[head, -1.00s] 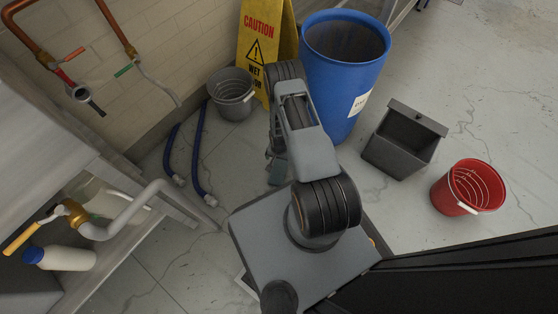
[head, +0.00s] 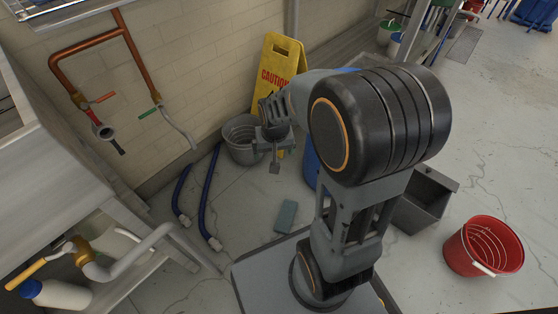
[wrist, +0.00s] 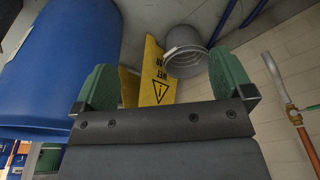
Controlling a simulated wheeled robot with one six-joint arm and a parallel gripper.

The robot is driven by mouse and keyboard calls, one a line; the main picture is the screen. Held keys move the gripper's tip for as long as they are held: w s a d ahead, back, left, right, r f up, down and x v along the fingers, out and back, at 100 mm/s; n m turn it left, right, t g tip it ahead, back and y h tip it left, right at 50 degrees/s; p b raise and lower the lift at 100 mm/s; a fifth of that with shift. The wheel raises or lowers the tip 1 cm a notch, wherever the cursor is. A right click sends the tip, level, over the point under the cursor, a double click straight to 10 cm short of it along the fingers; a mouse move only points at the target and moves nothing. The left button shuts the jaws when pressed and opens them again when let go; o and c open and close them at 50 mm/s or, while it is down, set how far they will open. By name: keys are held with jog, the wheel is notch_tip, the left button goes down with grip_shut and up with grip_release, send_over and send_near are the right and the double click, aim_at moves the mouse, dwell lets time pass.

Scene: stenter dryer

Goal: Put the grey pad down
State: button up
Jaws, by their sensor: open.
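The pad does not show in the wrist view.
A grey bucket (head: 242,141), a yellow caution sign (head: 277,68) and a blue barrel (wrist: 65,65) stand close around my gripper. Blue hoses (head: 202,198) lie left of the pad. A grey bin (head: 424,201) and red bucket (head: 484,247) stand to the right.

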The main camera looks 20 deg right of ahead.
jog(key=s+a+r+n, duration=0.2)
jog(key=s+r, duration=0.6)
jog(key=s, duration=0.2)
jog(key=shift+a+n+t, duration=0.3)
jog(key=shift+a+t, duration=0.1)
jog(key=w+d+r+t+h+p, duration=0.1)
jog(key=w+d+r+p, duration=0.15)
jog(key=r+p, duration=0.8)
jog(key=w+d+r+n+t+p, duration=0.1)
jog(key=d+r+p, duration=0.2)
jog(key=r+p, duration=0.75)
jog(key=w+d+r+t+h+p, duration=0.1)
jog(key=w+d+r+p, duration=0.1)
jog(key=r+p, duration=0.85)
jog(key=s+a+r+m+g+y+p, duration=0.1)
jog(key=s+a+r+g+y+p, duration=0.1)
jog(key=s+a+r+p, duration=0.3)
notch_tip(320, 180, up, 2)
jog(key=a, duration=0.2)
jog(key=shift+s+a+r, duration=0.15)
jog(key=shift+s+a, duration=0.25)
